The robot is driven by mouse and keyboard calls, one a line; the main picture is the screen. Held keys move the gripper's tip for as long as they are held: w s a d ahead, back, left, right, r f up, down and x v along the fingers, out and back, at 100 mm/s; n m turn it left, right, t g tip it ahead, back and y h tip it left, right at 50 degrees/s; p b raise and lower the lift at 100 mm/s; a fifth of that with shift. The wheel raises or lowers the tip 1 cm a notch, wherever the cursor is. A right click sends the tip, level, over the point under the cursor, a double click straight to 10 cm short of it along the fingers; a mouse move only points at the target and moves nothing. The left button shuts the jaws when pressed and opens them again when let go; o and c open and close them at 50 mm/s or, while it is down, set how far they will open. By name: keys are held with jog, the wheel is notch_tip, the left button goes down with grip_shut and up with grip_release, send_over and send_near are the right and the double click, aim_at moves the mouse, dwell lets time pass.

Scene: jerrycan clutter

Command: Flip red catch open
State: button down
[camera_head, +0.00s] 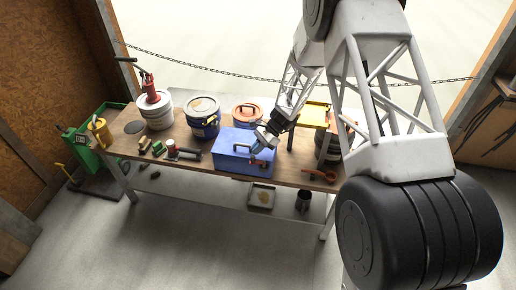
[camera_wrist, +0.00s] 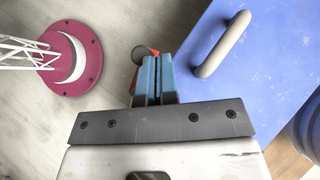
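A blue toolbox (camera_head: 228,160) stands at the front of the workbench. Its lid (camera_wrist: 270,75) carries a tan handle (camera_wrist: 222,45). My gripper (camera_head: 254,153) is at the right part of the box's front edge in the head view. In the wrist view, the two blue fingers of my gripper (camera_wrist: 158,60) lie side by side, almost touching, beside the lid's edge. The red catch (camera_wrist: 153,51) shows partly at the fingertips, with a dark ring (camera_wrist: 138,54) to its left. The fingers hide the rest of the catch. I cannot tell whether they touch it.
The wooden workbench (camera_head: 130,145) also bears a white bucket (camera_head: 157,113), a blue bucket (camera_head: 203,119) and an orange-lidded bucket (camera_head: 247,114) behind the toolbox. A yellow-topped stand (camera_head: 313,113) is right of it. Small tools lie to its left. A chain hangs behind the bench.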

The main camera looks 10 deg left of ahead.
jog(key=shift+s+a+n+g+h, duration=0.2)
jog(key=shift+s+n+g+h, duration=0.15)
jog(key=shift+n, duration=0.35)
jog(key=shift+s, duration=0.3)
jog(key=shift+s+a+n+g+h, duration=0.1)
jog(key=shift+s+n+g+h, duration=0.25)
jog(key=shift+n+g+h, duration=0.65)
jog(key=shift+t, duration=0.35)
jog(key=shift+d, duration=0.2)
jog(key=shift+d, duration=0.6)
jog(key=shift+r, duration=0.1)
